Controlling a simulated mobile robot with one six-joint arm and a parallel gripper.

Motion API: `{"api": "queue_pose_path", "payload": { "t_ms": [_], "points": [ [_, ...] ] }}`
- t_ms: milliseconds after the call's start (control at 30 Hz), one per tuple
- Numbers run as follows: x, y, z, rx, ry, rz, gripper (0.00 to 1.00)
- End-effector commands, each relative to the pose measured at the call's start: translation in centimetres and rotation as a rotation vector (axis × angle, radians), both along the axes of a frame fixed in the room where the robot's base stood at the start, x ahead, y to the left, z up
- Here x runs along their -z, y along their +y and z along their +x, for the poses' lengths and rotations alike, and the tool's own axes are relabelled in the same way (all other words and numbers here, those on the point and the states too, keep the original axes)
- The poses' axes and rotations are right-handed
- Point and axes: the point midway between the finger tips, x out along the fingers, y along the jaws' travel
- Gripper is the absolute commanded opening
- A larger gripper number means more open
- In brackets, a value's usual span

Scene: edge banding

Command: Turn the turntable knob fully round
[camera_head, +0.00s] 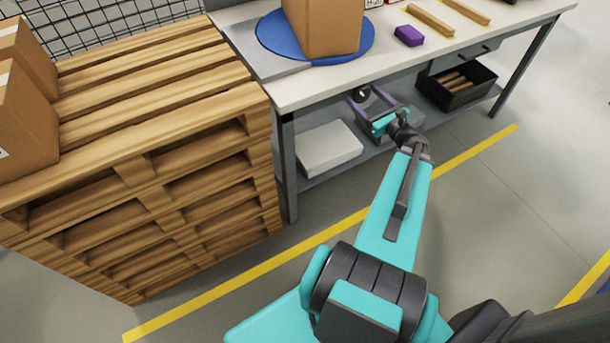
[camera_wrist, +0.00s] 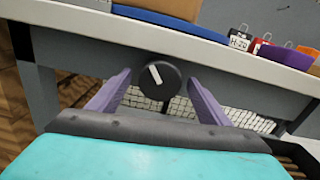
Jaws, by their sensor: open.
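The turntable knob (camera_wrist: 167,84) is round and black with a white pointer bar. It sits on the front of the workbench, under the tabletop edge. In the wrist view the bar leans slightly, its top end to the left. The knob (camera_head: 361,94) is small in the head view. My gripper (camera_wrist: 159,80) is open, with one purple finger on each side of the knob and visible gaps to it; it also shows in the head view (camera_head: 365,96). Whether the fingertips reach the knob's depth is unclear. The blue turntable (camera_head: 274,40) carries a cardboard box (camera_head: 322,25).
The workbench (camera_head: 420,62) also holds a purple block (camera_head: 409,36) and wooden strips (camera_head: 431,20). A black bin (camera_head: 458,101) and a white box (camera_head: 329,150) are below. A pallet stack (camera_head: 150,150) stands close on the left. Floor is open at right.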

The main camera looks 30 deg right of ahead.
Motion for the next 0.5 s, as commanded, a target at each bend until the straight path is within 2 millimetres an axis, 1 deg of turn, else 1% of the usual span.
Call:
{"api": "queue_pose_path", "payload": {
  "t_ms": [33,267,333,500],
  "points": [
    [-0.3,0.0,0.0,0.0,0.0,0.018,0.72],
    [-0.3,0.0,0.0,0.001,-0.007,0.097,0.72],
    [0.1,0.1,-0.8,0.003,-0.008,0.102,0.72],
    [0.1,0.2,-2.9,0.004,-0.008,0.1,0.72]
  ]
}}
